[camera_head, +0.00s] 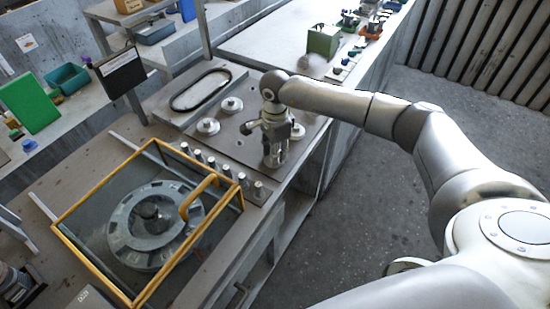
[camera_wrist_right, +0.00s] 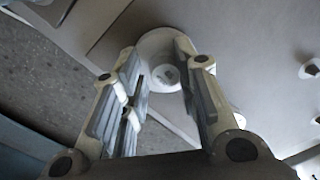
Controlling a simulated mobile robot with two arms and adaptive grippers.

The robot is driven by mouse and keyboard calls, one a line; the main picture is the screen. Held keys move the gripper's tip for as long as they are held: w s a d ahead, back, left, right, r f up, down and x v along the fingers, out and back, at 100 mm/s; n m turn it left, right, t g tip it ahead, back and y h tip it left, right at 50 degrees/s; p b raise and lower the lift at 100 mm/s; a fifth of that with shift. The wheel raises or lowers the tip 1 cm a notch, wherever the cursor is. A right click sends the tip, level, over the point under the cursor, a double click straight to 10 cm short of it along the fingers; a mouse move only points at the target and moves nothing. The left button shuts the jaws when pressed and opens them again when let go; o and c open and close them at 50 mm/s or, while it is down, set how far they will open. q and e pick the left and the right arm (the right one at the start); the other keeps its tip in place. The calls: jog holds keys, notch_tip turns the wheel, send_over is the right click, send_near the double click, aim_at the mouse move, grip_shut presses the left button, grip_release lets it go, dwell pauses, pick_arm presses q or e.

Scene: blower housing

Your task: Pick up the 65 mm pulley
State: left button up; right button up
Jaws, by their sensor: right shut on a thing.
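My right gripper (camera_head: 274,158) points down at the right part of the grey work board, in the head view. In the right wrist view its two fingers (camera_wrist_right: 160,80) are shut on a pale round pulley (camera_wrist_right: 163,76), one finger on each side. A small mark on the pulley is too small to read, so its size cannot be told. In the head view the gripper hides this pulley. Other pale pulleys lie on the board: one at the back (camera_head: 232,104), one at the left (camera_head: 207,127) and one just right of the gripper (camera_head: 298,131). My left gripper is not in view.
A black belt (camera_head: 183,106) lies in a tray behind the pulleys. Several metal pegs stand in a row (camera_head: 212,161) left of the gripper. A yellow-framed clear cover (camera_head: 99,273) is over the round blower housing (camera_head: 127,225). A dark sign (camera_head: 119,72) stands behind.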

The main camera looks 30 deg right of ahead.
jog(key=shift+s+a+f, duration=0.1)
jog(key=shift+s+f, duration=0.1)
jog(key=shift+f, duration=0.25)
jog(key=shift+r, duration=0.15)
jog(key=shift+w+r+p, duration=0.15)
jog(key=shift+w+p, duration=0.05)
jog(key=shift+p, duration=0.1)
jog(key=shift+c, duration=1.2)
jog(key=shift+w+r+p, duration=0.3)
jog(key=shift+w+r, duration=0.1)
jog(key=shift+r, duration=0.15)
grip_shut()
jog(key=shift+s+r, duration=0.15)
jog(key=shift+r, duration=0.35)
jog(key=shift+r+p, duration=0.25)
jog(key=shift+p, duration=0.05)
jog(key=shift+r+p, duration=1.15)
jog(key=shift+r, duration=1.15)
